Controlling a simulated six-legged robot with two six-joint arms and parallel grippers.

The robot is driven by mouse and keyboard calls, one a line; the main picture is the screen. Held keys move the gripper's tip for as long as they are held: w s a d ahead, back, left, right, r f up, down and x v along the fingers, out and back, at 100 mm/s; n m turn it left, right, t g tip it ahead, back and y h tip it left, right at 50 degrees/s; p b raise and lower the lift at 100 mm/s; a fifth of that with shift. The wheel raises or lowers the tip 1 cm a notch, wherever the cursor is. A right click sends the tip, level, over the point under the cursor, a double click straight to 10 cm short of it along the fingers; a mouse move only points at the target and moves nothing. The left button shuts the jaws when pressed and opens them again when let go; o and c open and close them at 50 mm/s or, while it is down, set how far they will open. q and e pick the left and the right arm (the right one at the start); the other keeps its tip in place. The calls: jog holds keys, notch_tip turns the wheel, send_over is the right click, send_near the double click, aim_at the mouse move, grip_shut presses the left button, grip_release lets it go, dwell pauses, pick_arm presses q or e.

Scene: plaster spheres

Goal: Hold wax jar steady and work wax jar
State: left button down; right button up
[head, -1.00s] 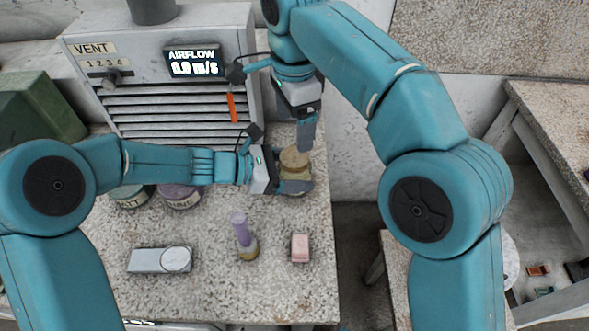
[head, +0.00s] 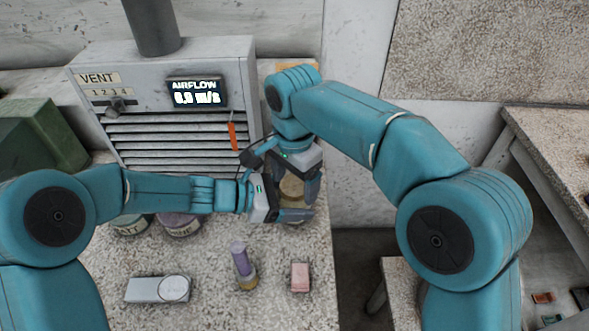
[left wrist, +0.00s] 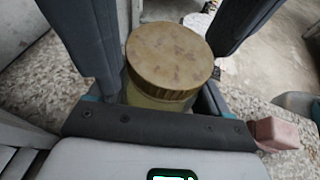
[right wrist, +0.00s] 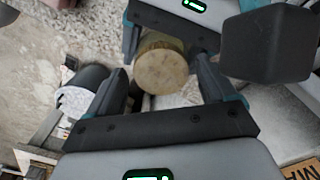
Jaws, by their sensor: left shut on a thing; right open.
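The wax jar (head: 291,187) has a flat, mottled tan-gold lid and stands at the right side of the table. My left gripper (head: 292,213) is shut on the jar's body; the left wrist view shows the yellowish body (left wrist: 150,99) below the lid (left wrist: 170,55). My right gripper (head: 297,184) is just above the jar, pointing down. In the right wrist view its open fingers (right wrist: 160,85) lie either side of the round lid (right wrist: 161,68), with gaps visible. The jar's lower part is mostly hidden by the left gripper.
A vent box (head: 160,60) stands behind. Two labelled jars (head: 130,224) (head: 178,224) sit partly under my left arm. A purple-topped bottle (head: 243,265), a pink block (head: 300,277) and a grey dial device (head: 158,289) stand in front. The table's right edge is close to the jar.

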jog(key=shift+f, duration=0.1)
jog(key=c, duration=1.1)
jog(key=n, duration=0.3)
jog(key=o, duration=1.2)
jog(key=shift+a, duration=0.1)
